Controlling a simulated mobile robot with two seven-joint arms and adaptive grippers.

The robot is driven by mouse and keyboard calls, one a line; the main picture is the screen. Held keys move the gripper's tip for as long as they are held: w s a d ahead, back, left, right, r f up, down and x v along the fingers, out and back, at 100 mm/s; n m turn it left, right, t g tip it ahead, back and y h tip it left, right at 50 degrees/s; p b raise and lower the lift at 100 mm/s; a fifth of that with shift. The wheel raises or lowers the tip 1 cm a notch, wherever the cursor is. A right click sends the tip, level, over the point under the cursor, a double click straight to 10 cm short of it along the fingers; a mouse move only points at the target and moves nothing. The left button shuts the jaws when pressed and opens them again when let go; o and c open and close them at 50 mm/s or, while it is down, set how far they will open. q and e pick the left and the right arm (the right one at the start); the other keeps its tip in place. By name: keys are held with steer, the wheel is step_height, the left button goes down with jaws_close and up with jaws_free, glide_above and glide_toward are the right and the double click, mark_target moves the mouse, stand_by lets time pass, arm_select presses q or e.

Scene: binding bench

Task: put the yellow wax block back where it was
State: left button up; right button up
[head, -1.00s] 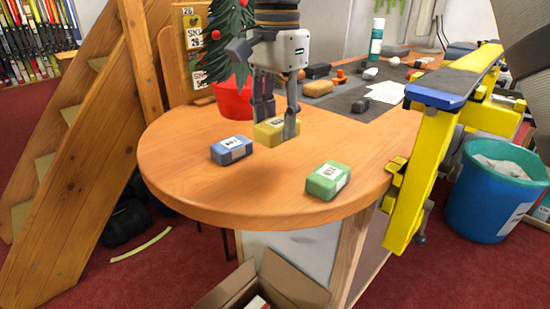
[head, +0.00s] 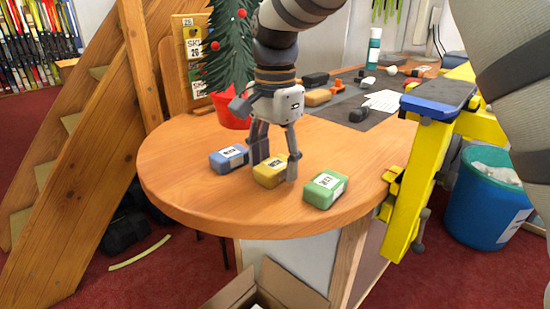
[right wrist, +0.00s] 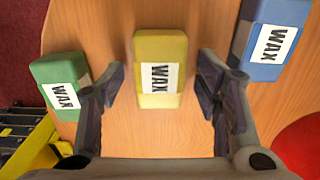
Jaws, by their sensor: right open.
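The yellow wax block (head: 268,175) lies flat on the wooden bench top between the blue wax block (head: 229,158) and the green wax block (head: 325,189). My right gripper (head: 275,172) points down over the yellow block with its fingers apart, one on each side. In the right wrist view the yellow block (right wrist: 160,70) sits centred ahead of the open fingers (right wrist: 162,100), with a gap on both sides. The green block (right wrist: 62,85) is at left there and the blue block (right wrist: 268,38) at upper right. My left gripper is not in view.
A red pot with a small decorated tree (head: 230,108) stands behind the blocks. A dark mat (head: 330,113) with several small items lies farther back. A yellow clamp-like stand (head: 420,180) is at the bench's right edge.

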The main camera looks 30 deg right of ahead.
mark_target(275, 164)
step_height(275, 164, up, 12)
steer(key=shift+r+b, duration=0.15)
steer(key=shift+b, duration=0.2)
